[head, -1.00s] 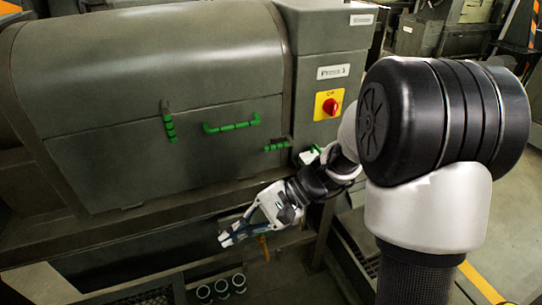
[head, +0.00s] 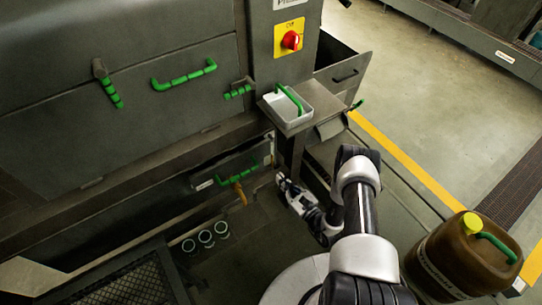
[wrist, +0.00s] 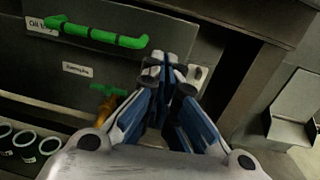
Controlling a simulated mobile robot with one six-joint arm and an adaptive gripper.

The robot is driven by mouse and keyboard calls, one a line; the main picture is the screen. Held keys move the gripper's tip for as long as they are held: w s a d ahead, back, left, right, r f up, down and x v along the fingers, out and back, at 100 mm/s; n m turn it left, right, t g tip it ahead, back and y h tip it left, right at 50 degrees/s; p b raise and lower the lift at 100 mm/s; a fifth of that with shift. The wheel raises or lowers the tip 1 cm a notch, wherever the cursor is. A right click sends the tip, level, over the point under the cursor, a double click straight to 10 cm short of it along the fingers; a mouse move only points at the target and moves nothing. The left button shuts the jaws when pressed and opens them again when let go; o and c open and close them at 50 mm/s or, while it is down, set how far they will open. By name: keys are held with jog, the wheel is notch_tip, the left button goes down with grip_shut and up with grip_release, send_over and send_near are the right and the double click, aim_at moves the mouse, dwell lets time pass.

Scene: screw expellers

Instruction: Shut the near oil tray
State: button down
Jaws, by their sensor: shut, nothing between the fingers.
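The near oil tray is low on the dark machine, with a dark front (head: 262,158) and a green bar handle (head: 237,176). In the wrist view its green handle (wrist: 95,33) is at upper left, beside a white label reading roughly "Oil tray" (wrist: 42,27). The front seems to stand out a little from the machine; I cannot tell how far. My gripper (head: 281,181) is shut and empty, just right of the handle near the tray's right end. In the wrist view its fingertips (wrist: 160,65) are together, below and right of the handle; contact is unclear.
An orange tap (head: 240,195) hangs below the tray. Several pale-rimmed cups (head: 205,238) stand at lower left. A white box with a green handle (head: 288,108) sits on a shelf above my gripper. A brown canister (head: 462,258) stands at right. The floor beyond is clear.

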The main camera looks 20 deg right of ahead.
aim_at(262, 155)
jog(key=shift+m+h, duration=0.4)
jog(key=shift+h, duration=0.2)
jog(key=b+x, duration=0.1)
jog(key=x, duration=0.3)
jog(key=f+b+x, duration=0.1)
jog(key=x, duration=0.7)
jog(key=shift+w+d+f+b, duration=0.3)
jog(key=shift+w+f+b, duration=0.05)
jog(key=shift+f+b, duration=0.05)
